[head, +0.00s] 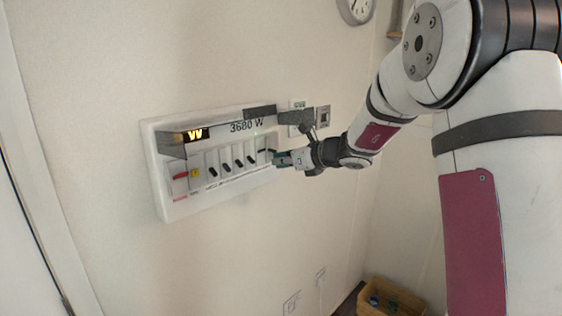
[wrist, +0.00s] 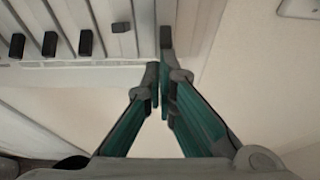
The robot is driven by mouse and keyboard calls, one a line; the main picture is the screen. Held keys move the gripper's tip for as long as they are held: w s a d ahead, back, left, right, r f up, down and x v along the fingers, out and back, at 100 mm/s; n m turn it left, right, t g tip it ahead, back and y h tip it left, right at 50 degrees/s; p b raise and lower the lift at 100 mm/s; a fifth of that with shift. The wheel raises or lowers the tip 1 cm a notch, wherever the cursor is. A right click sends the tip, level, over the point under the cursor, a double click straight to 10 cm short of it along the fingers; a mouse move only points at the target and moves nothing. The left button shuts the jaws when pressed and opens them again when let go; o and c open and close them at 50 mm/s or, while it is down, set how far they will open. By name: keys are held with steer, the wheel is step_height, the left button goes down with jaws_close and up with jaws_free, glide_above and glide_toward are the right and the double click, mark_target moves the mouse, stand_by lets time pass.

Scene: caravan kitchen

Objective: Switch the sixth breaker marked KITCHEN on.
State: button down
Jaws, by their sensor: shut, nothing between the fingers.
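The breaker panel (head: 165,202) is a white box on the wall, with a red switch (head: 180,176), a yellow button (head: 195,173) and a row of dark levers (head: 226,167). The labels are too small to read, so I cannot tell which is marked KITCHEN. In the wrist view several black levers (wrist: 50,43) stand at the left, and a greyer lever (wrist: 121,27) sits higher up. My gripper (head: 278,158) is shut and empty at the panel's right end. In the wrist view its fingertips (wrist: 158,75) are just below a dark upright piece (wrist: 165,38); contact is unclear.
A lit display (head: 196,134) and the text "3680 W" are on the panel's upper part. Wall plates (head: 322,116) are right of the panel, behind my wrist. A clock (head: 356,9) hangs above. A basket (head: 392,298) stands low at the right. The wall below the panel is mostly clear.

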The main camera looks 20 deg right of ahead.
mark_target(274, 151)
steer(key=shift+d+r, duration=0.1)
steer(key=shift+r, duration=0.3)
steer(key=shift+r+p, duration=0.4)
steer(key=shift+r, duration=0.4)
steer(key=shift+r, duration=0.2)
steer(key=shift+s+r, duration=0.15)
steer(key=shift+r, duration=0.05)
steer(key=s+d+r+p, duration=0.3)
steer(key=s+r+p, duration=0.2)
steer(key=r, duration=0.1)
steer(key=shift+s+d, duration=0.15)
steer(key=shift+s, duration=0.2)
